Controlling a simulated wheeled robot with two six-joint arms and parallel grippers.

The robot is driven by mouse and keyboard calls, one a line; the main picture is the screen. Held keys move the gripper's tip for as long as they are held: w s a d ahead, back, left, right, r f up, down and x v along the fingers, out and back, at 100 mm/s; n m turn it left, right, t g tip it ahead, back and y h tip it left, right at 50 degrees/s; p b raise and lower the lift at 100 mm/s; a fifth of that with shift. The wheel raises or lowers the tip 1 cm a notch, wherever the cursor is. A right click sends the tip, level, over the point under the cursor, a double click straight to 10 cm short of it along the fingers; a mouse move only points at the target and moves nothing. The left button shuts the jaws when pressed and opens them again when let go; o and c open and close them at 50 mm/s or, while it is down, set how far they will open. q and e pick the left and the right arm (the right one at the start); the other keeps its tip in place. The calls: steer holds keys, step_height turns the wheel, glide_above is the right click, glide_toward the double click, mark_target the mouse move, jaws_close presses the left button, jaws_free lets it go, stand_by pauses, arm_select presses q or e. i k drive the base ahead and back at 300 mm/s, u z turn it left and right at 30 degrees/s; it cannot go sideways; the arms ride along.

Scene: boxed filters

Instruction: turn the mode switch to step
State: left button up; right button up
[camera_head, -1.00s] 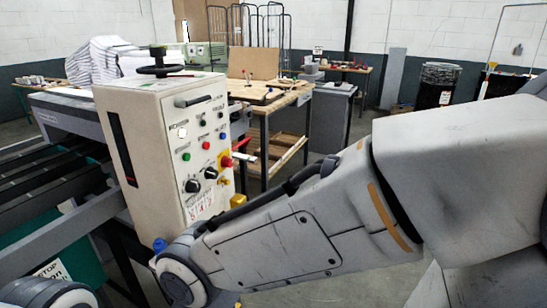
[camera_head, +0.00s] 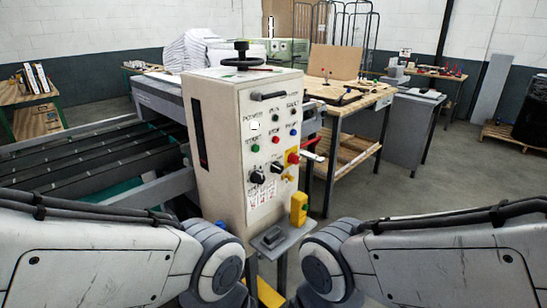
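The control box (camera_head: 217,150) is a cream cabinet whose button panel faces right. Two black rotary knobs sit low on the panel: a left knob (camera_head: 257,177) and a right knob (camera_head: 277,167). Their labels are too small to read, so I cannot tell which is the mode switch or where it points. My left and right arms show at the bottom, on either side of the box. Neither gripper is in view, and nothing of mine is seen touching the knobs.
A red mushroom button (camera_head: 293,157) on yellow sits right of the knobs. Green, red and blue buttons are above. A yellow object (camera_head: 298,209) and a small grey ledge (camera_head: 280,238) are below the panel. A wooden table (camera_head: 350,98) stands behind. Open floor lies right.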

mark_target(276, 166)
steer(key=k, duration=0.6)
steer(key=z, duration=0.6)
steer(key=i, duration=1.7)
steer(key=u, duration=0.4)
